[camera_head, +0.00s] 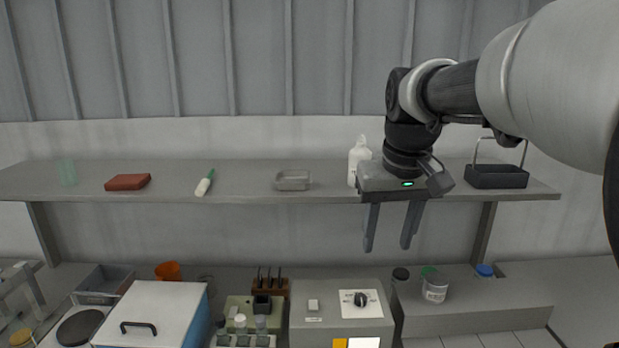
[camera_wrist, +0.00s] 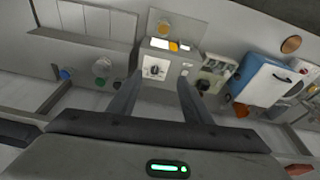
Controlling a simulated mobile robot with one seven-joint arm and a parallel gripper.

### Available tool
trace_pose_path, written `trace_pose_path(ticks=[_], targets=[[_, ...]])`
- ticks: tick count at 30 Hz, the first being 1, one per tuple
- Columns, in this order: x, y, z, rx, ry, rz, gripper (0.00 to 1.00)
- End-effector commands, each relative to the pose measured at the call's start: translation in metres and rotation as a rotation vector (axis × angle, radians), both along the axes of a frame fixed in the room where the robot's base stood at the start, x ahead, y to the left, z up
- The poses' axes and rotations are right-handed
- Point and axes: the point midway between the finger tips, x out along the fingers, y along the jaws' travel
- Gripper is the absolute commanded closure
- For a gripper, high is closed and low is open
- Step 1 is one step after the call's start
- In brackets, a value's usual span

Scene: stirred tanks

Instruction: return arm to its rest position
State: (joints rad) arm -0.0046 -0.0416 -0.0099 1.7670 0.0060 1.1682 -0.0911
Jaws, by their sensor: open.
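My gripper (camera_head: 389,230) hangs in front of the shelf at the right of the head view, fingers pointing down. Its two fingers are apart with nothing between them. In the wrist view the open fingers (camera_wrist: 158,98) also show, with the control box (camera_wrist: 158,66) and its dark knob beyond them. My arm reaches in from the upper right of the head view. The gripper hides part of the shelf behind it.
The shelf (camera_head: 240,190) holds a red block (camera_head: 127,182), a green-capped tube (camera_head: 204,183), a metal tray (camera_head: 292,180), a white bottle (camera_head: 358,160) and a black basket (camera_head: 497,176). Below stand a blue-sided box (camera_head: 150,312), the control box (camera_head: 341,322) and a clear jar (camera_head: 435,288).

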Motion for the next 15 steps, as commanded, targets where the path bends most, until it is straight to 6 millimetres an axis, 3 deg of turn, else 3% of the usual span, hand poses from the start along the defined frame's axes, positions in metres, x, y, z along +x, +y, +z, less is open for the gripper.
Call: trace_pose_path(ticks=[1,3,9,15], targets=[[-0.027,0.000,0.003,0.002,-0.033,-0.010,0.55],[-0.060,0.000,0.001,0.006,-0.074,-0.023,0.55],[-0.138,0.001,-0.026,0.017,-0.178,-0.057,0.55],[-0.177,0.001,-0.053,0.024,-0.235,-0.077,0.55]])
